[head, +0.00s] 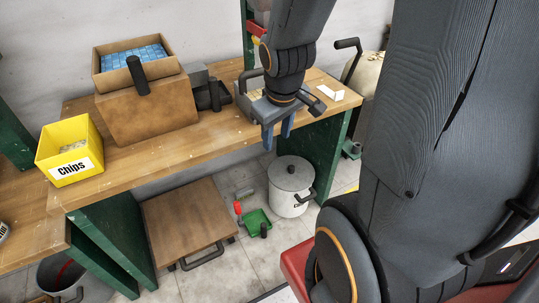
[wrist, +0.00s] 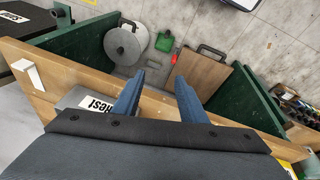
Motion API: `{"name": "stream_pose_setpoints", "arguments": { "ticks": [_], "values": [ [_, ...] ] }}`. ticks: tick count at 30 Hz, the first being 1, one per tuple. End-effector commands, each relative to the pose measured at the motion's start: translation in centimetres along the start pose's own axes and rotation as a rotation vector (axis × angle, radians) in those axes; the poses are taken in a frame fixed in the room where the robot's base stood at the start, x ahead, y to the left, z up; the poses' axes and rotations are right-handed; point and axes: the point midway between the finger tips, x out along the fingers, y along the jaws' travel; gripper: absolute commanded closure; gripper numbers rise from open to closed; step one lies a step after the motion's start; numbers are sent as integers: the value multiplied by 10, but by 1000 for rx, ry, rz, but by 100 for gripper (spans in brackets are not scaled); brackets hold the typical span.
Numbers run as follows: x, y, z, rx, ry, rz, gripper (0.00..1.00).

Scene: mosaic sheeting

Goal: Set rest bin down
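The rest bin (head: 246,104) is a grey bin on the wooden bench, near its front edge, mostly hidden behind my wrist in the head view. In the wrist view its white "Rest" label (wrist: 97,103) shows left of my fingers, partly covered by my gripper body. My gripper (head: 275,142) points down at the bench's front edge, beside the bin. In the wrist view my gripper (wrist: 158,77) has its two blue fingers apart, with only bench edge and floor between them. Whether a finger touches the bin cannot be told.
On the bench (head: 165,153) stand a yellow Chips bin (head: 68,153), a brown box of blue tiles (head: 150,108) and a small white piece (head: 331,93). Below are a lidded white bucket (head: 290,190), a wooden board with a handle (head: 190,222) and a green dustpan (head: 256,219).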

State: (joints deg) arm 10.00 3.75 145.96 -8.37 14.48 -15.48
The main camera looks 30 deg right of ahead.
Motion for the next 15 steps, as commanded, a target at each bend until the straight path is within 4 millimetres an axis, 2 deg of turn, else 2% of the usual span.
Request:
{"name": "stream_pose_setpoints", "arguments": {
  "ticks": [1,3,6,10,15],
  "values": [
    [-9,-18,10,65,-53,-29,62],
    [-20,-38,26,156,-130,-64,62],
    [-31,-59,42,242,-208,-94,62],
    [-39,-70,51,292,-257,-109,62],
    [-39,-71,53,298,-263,-110,62]
  ]
}}
